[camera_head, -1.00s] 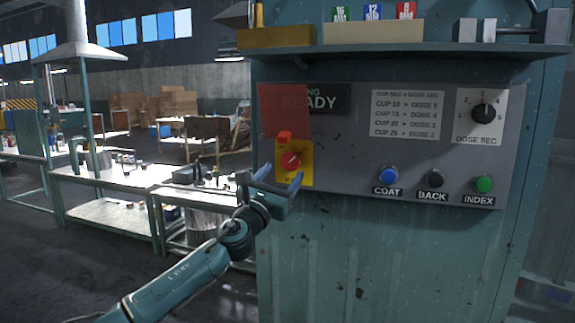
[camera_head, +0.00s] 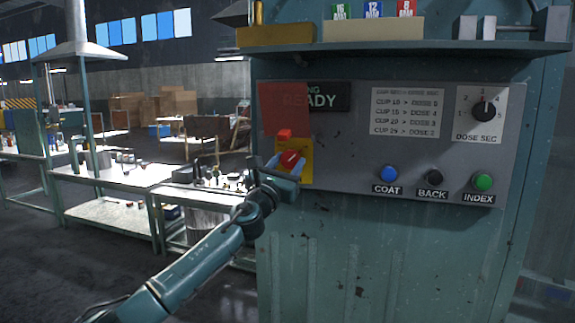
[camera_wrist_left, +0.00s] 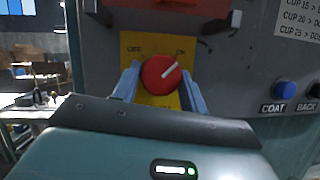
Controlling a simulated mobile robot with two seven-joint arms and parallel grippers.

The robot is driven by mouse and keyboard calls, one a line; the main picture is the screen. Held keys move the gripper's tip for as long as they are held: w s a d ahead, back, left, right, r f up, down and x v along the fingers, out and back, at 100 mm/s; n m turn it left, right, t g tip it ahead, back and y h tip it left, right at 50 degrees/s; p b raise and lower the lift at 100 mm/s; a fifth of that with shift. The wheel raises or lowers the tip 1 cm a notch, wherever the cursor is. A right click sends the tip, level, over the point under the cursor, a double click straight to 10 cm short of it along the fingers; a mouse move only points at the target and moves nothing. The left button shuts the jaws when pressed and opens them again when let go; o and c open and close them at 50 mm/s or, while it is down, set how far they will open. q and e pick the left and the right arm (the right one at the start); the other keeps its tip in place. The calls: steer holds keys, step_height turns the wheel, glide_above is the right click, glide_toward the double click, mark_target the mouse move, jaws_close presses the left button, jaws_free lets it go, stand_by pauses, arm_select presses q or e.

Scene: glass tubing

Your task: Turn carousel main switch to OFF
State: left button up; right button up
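The main switch is a red round knob (camera_head: 291,158) on a yellow plate (camera_head: 307,174) on the machine's front panel. In the left wrist view the knob (camera_wrist_left: 160,74) has a white pointer mark aimed up and right, toward ON. OFF is printed on the plate's upper left. My left gripper (camera_head: 286,164) is at the knob. In the wrist view its two blue fingers (camera_wrist_left: 159,82) are open, one on each side of the knob, with narrow gaps of yellow plate showing. My right gripper is not in view.
A red see-through panel (camera_head: 284,108) with a red tab (camera_head: 284,133) sits above the knob, partly over the READY display (camera_head: 325,97). COAT (camera_head: 388,174), BACK (camera_head: 432,178) and INDEX (camera_head: 483,183) buttons and a DOSE SEC dial (camera_head: 484,111) are to the right. A shelf (camera_head: 400,51) juts out above.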

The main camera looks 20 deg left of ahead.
arm_select(q)
steer(key=c, duration=0.5)
steer(key=shift+o, duration=0.2)
steer(key=shift+d+f+n, duration=0.1)
steer(key=shift+n, duration=0.3)
steer(key=n+y, duration=0.2)
steer(key=n, duration=0.2)
steer(key=shift+d+b, duration=0.1)
steer(key=shift+b, duration=0.3)
steer(key=n+y, duration=0.2)
steer(key=n, duration=0.2)
steer(key=n+y, duration=0.3)
steer(key=n, duration=0.1)
steer(key=shift+d, duration=0.15)
steer(key=n+g+y, duration=0.1)
steer(key=n, duration=0.2)
steer(key=n+g+y, duration=0.1)
steer(key=n, duration=0.2)
steer(key=shift+d+r, duration=0.15)
steer(key=shift+r, duration=0.05)
steer(key=n+g+p, duration=0.1)
steer(key=n, duration=0.1)
steer(key=n+g+y+p, duration=0.1)
steer(key=n, duration=0.2)
steer(key=shift+r+n, duration=0.1)
steer(key=shift+n, duration=0.2)
steer(key=o, duration=1)
